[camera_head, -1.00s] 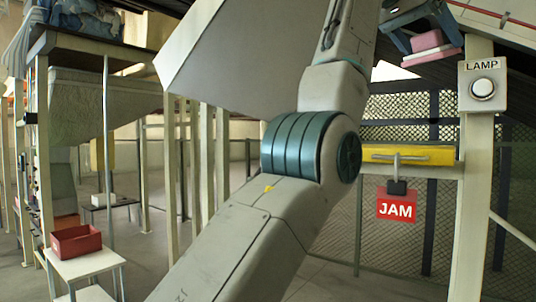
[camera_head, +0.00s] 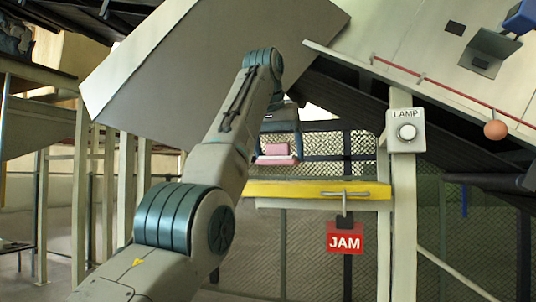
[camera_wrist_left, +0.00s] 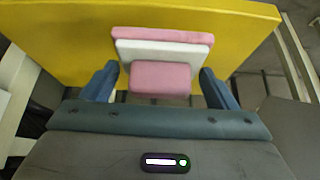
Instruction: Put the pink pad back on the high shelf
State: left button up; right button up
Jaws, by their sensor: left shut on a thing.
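My left gripper (camera_head: 277,140) is shut on the pink pad (camera_head: 277,150), which hangs below the fingers in the head view. In the left wrist view the pad (camera_wrist_left: 160,78) shows as pink and white layers between the two blue fingers of the left gripper (camera_wrist_left: 160,86). A yellow board (camera_head: 290,189) with a metal handle lies just below the pad in the head view. Its broad yellow face (camera_wrist_left: 65,40) shows behind the pad in the wrist view. I cannot tell whether the pad touches it, or whether this board is the high shelf. My right gripper is not in view.
A post with a LAMP button box (camera_head: 406,131) stands right of the board. A red JAM sign (camera_head: 345,238) hangs under the board. A large slanted grey panel (camera_head: 190,70) is at upper left. Mesh fencing (camera_head: 265,255) stands behind.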

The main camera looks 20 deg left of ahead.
aim_at(270, 154)
pick_arm(q)
jog(key=w+a+p, duration=0.1)
jog(key=w+p, duration=0.1)
jog(key=w+a+p, duration=0.1)
jog(key=p, duration=0.1)
jog(key=w+a+p, duration=0.1)
jog(key=w, duration=0.1)
jog(key=shift+w+a+f+p, duration=0.2)
jog(key=shift+w+a+p, duration=0.1)
jog(key=shift+p, duration=0.1)
jog(key=shift+w+a+f, duration=0.1)
jog(key=shift+a+f, duration=0.05)
jog(key=shift+f, duration=0.05)
jog(key=shift+f+b, duration=0.3)
jog(key=shift+f, duration=1.4)
